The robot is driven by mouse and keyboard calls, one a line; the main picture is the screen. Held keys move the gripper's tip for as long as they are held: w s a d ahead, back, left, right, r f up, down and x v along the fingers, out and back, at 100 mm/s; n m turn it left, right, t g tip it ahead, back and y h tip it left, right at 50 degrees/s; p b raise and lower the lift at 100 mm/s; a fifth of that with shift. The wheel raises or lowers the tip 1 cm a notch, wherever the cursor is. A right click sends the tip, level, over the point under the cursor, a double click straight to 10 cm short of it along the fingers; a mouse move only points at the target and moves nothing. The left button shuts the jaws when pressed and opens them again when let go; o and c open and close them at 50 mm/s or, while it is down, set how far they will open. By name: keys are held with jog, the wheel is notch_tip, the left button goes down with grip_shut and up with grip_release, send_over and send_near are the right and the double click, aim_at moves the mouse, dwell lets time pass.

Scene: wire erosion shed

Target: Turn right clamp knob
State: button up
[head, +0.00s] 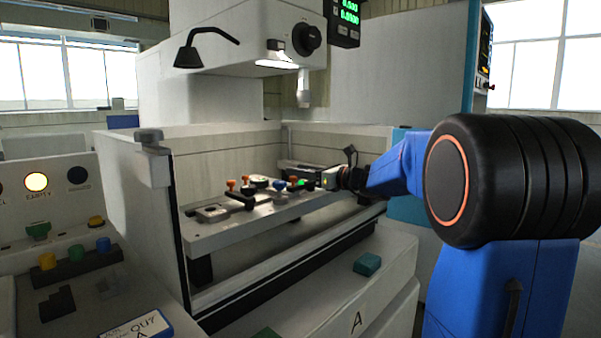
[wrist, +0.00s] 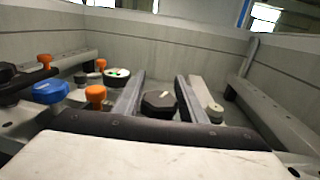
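In the wrist view a black faceted knob (wrist: 158,101) with a pale mark on top sits between the two grey fingers of my gripper (wrist: 158,95). The fingers are apart, one on each side of the knob, with narrow gaps showing; I cannot tell whether they reach down around it. In the head view my gripper (head: 312,183) is at the right part of the machine's work table (head: 235,232), and I cannot make out this knob there. Another black knob (wrist: 10,72) shows at the left edge of the wrist view.
Left of my fingers stand an orange knob (wrist: 96,93), a blue knob (wrist: 50,91) and a black round piece with a green spot (wrist: 117,76). A grey bar (wrist: 206,101) lies close right. Tank walls (wrist: 150,40) enclose the table. A nozzle (head: 303,88) hangs above.

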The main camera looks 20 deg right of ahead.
jog(key=shift+o, duration=0.9)
jog(key=v, duration=1.7)
jog(key=shift+s, duration=0.15)
jog(key=shift+d, duration=0.1)
jog(key=s+a+f+n+g, duration=0.3)
jog(key=s+a+f+n, duration=0.15)
jog(key=a, duration=0.25)
jog(key=s+a+f+n+g+h, duration=0.1)
jog(key=s+a+f+n+g, duration=0.25)
jog(key=a+f, duration=0.3)
jog(key=s+a+f+n+g, duration=0.3)
jog(key=s+a+f+n, duration=0.15)
jog(key=a, duration=0.25)
jog(key=s+f+n+h, duration=0.4)
jog(key=s+f+n, duration=0.2)
jog(key=s+n, duration=0.2)
jog(key=s+d+f+n+g+h, duration=0.1)
jog(key=s+f+n+h, duration=0.2)
jog(key=s+f+n, duration=0.3)
jog(key=shift+s+d+f+n+h, duration=0.25)
jog(key=shift+s+n+h, duration=0.15)
jog(key=shift+s+n, duration=1.25)
